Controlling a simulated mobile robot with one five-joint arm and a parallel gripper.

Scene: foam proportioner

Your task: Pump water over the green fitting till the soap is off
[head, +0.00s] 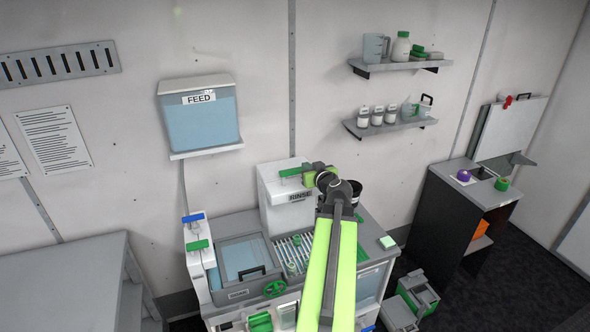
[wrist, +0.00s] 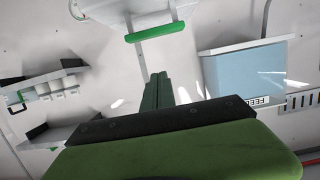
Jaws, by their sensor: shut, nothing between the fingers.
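The white RINSE dispenser (head: 283,205) stands on the bench, with a green lever bar (head: 291,171) near its top. In the wrist view the green bar (wrist: 158,33) lies across the picture ahead of my fingertips, with a visible gap. My gripper (head: 308,174) is beside the bar's right end in the head view. In the wrist view its fingers (wrist: 159,80) are together and hold nothing. Small green pieces (head: 292,266) show on the slatted rack (head: 283,247) below the dispenser. I cannot tell which is the fitting, nor whether soap is on it. My arm hides part of the rack.
A lidded basin (head: 243,258) is left of the rack, with a green handwheel (head: 275,289) in front. The FEED tank (head: 200,115) hangs on the wall above. Shelves (head: 400,66) with bottles are at right. A dark side stand (head: 455,215) holds a purple and a green piece.

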